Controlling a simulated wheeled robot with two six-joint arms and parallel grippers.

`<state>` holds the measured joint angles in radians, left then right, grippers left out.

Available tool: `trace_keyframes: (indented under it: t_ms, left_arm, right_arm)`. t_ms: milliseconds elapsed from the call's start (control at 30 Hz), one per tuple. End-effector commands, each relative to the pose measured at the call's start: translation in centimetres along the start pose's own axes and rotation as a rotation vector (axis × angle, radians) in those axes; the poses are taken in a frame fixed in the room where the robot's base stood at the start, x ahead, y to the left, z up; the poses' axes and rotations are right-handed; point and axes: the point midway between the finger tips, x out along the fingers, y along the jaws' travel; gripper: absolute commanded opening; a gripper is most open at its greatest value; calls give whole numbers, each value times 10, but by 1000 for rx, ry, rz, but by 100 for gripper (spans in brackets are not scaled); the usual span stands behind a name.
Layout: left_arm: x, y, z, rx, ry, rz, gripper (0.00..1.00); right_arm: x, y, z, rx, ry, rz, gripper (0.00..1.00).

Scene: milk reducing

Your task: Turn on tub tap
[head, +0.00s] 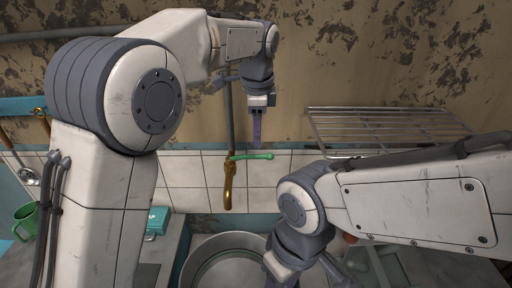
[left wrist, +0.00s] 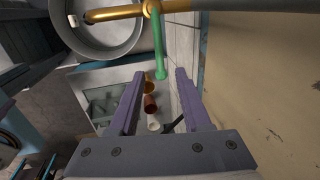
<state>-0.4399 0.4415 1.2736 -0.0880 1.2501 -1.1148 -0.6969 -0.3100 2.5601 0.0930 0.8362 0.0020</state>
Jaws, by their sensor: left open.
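The brass tap (head: 228,185) comes out of the tiled wall with its spout pointing down, and its long green handle (head: 250,156) sticks out to the right. My left gripper (head: 257,142) points down just above the handle, open and empty. In the left wrist view, the green handle (left wrist: 159,45) reaches toward the gap between the open purple fingers (left wrist: 160,73). Whether they touch it I cannot tell. The round metal tub (head: 190,268) stands below the tap and shows in the left wrist view (left wrist: 125,42). My right arm's wrist is at the bottom; its gripper is out of frame.
A wire dish rack (head: 385,122) is on the wall to the right. A green mug (head: 25,222) and a teal box (head: 157,220) are at the left. Several cups (left wrist: 151,105) stand beyond the fingers in the left wrist view. The wall is close beside the handle.

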Motion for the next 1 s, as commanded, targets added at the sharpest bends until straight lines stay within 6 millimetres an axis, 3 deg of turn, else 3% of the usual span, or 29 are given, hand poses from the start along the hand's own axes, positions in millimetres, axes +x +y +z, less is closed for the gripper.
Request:
trace_keyframes:
  t_ms: [200, 400, 800, 933, 1000]
  left_arm:
    - [42, 0, -1, 1, -2, 4, 48]
    - [67, 0, 0, -2, 0, 2, 48]
    - [76, 0, 2, -4, 0, -1, 48]
    - [76, 0, 2, -4, 1, -1, 0]
    - [76, 0, 2, -4, 1, -1, 0]
  right_arm:
    - [-8, -1, 0, 0, 0, 0, 50]
    - [-12, -1, -1, 1, 0, 0, 50]
    - [-13, -1, -1, 1, 0, 0, 50]
    - [-13, -1, -1, 1, 0, 0, 50]
    - [-13, -1, -1, 1, 0, 0, 50]
